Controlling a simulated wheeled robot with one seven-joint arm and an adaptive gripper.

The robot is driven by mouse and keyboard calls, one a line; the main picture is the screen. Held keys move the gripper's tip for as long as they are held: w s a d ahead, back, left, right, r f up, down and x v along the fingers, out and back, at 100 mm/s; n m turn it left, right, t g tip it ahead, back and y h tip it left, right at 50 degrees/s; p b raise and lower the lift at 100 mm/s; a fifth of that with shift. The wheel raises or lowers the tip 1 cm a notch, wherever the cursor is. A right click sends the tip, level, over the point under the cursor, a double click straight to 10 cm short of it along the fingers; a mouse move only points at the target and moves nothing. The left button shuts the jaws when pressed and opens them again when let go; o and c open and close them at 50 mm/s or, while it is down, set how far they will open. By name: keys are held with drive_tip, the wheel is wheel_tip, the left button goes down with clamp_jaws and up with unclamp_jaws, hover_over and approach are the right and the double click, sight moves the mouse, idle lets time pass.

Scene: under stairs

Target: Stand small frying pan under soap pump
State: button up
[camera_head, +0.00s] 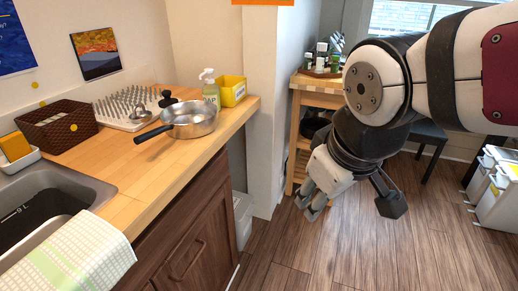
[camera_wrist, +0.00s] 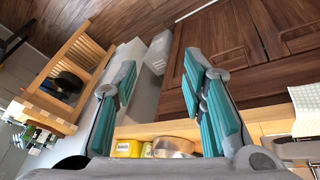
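The small frying pan (camera_head: 184,131), a shiny metal pan with a black handle pointing left, sits upright on the wooden counter (camera_head: 128,180). The soap pump (camera_head: 209,90), a green bottle with a white pump head, stands just behind the pan's right side. The pan hides its base, so I cannot tell whether they touch. My gripper (camera_head: 352,207) is open and empty over the floor, right of the counter and well apart from both. In the wrist view, its teal-padded fingers (camera_wrist: 160,95) are spread wide, with part of the metal pan (camera_wrist: 173,146) showing beyond, low between them.
A spiked drying rack (camera_head: 124,106), a brown basket (camera_head: 57,127) and a sink (camera_head: 62,181) lie leftward. A white pillar (camera_head: 262,120) and a wooden cart (camera_head: 299,130) stand between counter and arm.

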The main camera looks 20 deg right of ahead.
drive_tip(key=s+a+m+g, duration=0.1)
drive_tip(key=s+m+g, duration=0.1)
drive_tip(key=s, duration=0.9)
drive_tip(key=shift+a+f+m+g+y, duration=0.2)
drive_tip(key=shift+m+g+y, duration=0.2)
drive_tip(key=shift+m, duration=0.3)
wheel_tip(320, 180, up, 12)
drive_tip(key=t+p, duration=0.2)
drive_tip(key=p, duration=0.9)
drive_tip(key=shift+d+r, duration=0.2)
drive_tip(key=shift+r, duration=0.05)
